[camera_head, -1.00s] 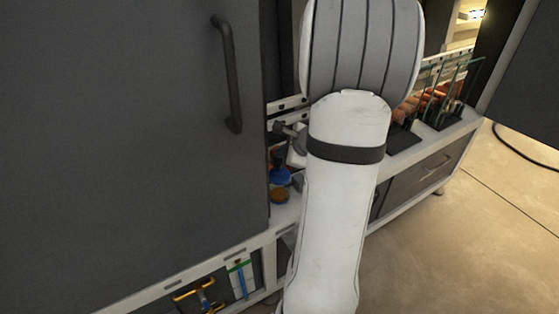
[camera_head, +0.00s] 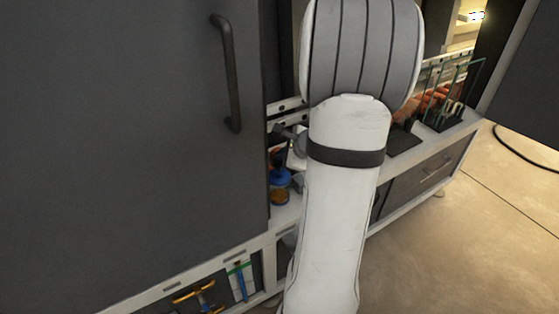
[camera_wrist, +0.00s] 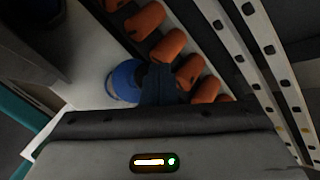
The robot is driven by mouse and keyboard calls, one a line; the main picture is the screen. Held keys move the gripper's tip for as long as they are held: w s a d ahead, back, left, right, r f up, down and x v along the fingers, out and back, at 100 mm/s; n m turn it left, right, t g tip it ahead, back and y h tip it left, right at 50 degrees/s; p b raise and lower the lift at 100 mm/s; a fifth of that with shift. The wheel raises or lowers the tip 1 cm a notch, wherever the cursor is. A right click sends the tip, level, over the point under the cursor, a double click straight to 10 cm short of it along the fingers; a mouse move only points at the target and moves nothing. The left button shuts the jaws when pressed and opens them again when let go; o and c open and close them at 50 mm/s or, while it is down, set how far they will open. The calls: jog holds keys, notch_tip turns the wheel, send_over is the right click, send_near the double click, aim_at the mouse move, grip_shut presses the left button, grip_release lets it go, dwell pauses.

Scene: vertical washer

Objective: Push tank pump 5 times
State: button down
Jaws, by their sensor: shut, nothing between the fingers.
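A small blue item with an orange-brown base (camera_head: 280,182), perhaps the tank pump, stands on the white ledge just left of my arm in the head view. In the wrist view a round blue part (camera_wrist: 122,80) lies under and just left of my fingertips. My gripper (camera_wrist: 160,82) is shut and empty, its dark fingers partly overlapping the right side of the blue part. I cannot tell whether they touch it. In the head view my white arm hides most of my gripper.
A row of orange cylinders (camera_wrist: 168,45) runs beside my fingers, with a perforated white rail (camera_wrist: 262,50) further right. A large dark door (camera_head: 130,130) with a handle (camera_head: 229,75) fills the left. A green wire rack (camera_head: 452,95) stands at the right. The floor at right is largely open.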

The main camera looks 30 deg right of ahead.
jog(key=shift+f+b, duration=0.85)
dwell(0.6)
jog(key=shift+r, duration=0.1)
jog(key=shift+r+p, duration=1.15)
jog(key=shift+r, duration=0.4)
notch_tip(320, 180, up, 5)
jog(key=p, duration=0.4)
dwell(2.1)
